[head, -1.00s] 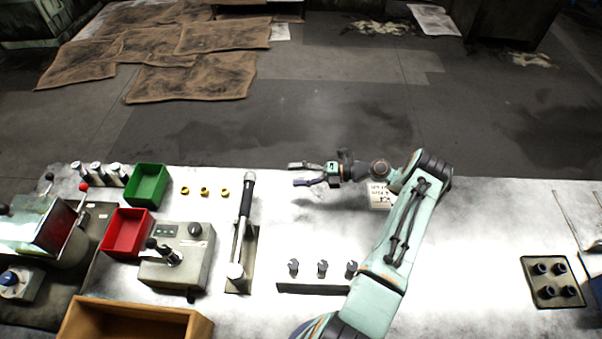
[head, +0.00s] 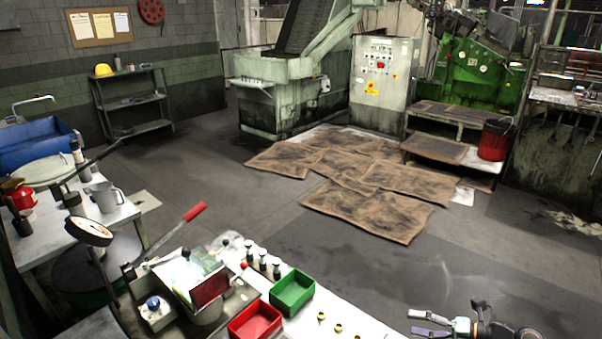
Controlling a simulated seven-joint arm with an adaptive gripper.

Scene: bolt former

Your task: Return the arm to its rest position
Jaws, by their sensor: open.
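My gripper (head: 420,323) shows at the lower right edge of the head view, with its two fingers apart and nothing between them. It is above the right part of the white bench (head: 296,328). Most of my arm is below the frame, so its full pose is hidden. The gripper is apart from the green bin (head: 292,292) and the red bin (head: 254,322), which stand to its left on the bench.
Several small brass nuts (head: 338,328) lie between the green bin and the gripper. A machine with a red-tipped lever (head: 195,212) stands at the bench's left. A side table (head: 120,212) is further left. Brown mats (head: 370,213) lie on the floor beyond.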

